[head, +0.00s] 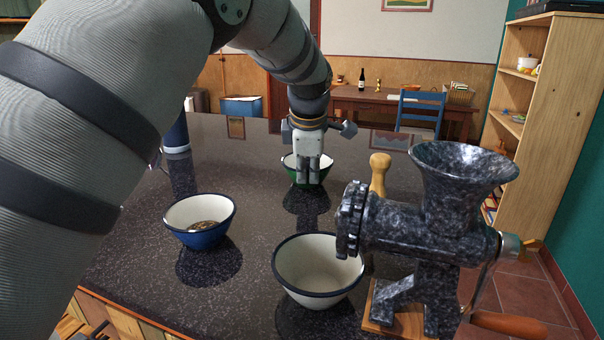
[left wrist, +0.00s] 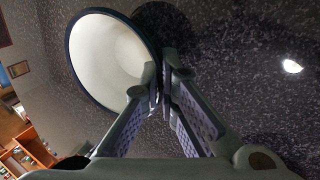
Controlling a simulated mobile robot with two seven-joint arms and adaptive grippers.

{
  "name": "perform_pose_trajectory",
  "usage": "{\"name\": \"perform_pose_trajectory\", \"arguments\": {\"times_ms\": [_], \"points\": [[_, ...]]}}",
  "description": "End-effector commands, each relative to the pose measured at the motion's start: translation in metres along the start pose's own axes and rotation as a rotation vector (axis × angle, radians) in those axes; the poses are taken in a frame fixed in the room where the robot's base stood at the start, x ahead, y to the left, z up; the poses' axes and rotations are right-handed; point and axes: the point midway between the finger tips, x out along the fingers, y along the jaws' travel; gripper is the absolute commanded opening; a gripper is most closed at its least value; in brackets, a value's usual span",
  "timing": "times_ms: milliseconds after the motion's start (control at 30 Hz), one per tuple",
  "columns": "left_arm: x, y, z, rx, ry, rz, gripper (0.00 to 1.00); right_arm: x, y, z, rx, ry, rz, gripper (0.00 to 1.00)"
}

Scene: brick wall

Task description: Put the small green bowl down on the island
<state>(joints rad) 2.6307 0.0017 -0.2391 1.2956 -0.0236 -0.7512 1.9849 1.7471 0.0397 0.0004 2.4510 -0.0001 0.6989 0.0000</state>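The small green bowl (head: 326,165), white inside, is at the middle of the dark speckled island (head: 250,160). My left gripper (head: 309,178) points down at the bowl's near side. In the left wrist view, its fingers (left wrist: 165,88) are closed together on the rim of the bowl (left wrist: 105,55), with the rim between the fingertips. The bowl's dark reflection lies just below it on the island top. I cannot tell whether its base touches the top or hangs slightly above. My right gripper is not in view.
A blue bowl (head: 207,238) with something brown inside stands front left. A larger white bowl (head: 318,268) stands front centre, beside a dark stone-patterned grinder (head: 430,225) on the right. A dark blue cylinder (head: 177,138) stands back left. The top around the green bowl is clear.

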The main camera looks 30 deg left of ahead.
Motion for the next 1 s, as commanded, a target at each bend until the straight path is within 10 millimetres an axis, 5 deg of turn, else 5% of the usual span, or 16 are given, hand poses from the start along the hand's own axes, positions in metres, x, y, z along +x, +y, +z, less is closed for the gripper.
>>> {"name": "perform_pose_trajectory", "arguments": {"times_ms": [200,300,633,1000], "points": [[-0.004,0.000,-0.001,-0.001,-0.001,0.000,0.00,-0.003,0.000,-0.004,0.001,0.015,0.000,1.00],[-0.004,-0.001,-0.001,-0.002,-0.001,-0.001,0.25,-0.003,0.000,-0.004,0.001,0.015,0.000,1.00],[-0.008,0.000,-0.001,-0.001,-0.002,0.001,0.25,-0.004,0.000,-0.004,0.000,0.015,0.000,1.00],[-0.100,0.002,-0.002,-0.001,-0.003,0.007,0.25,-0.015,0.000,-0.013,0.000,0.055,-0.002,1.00]]}}
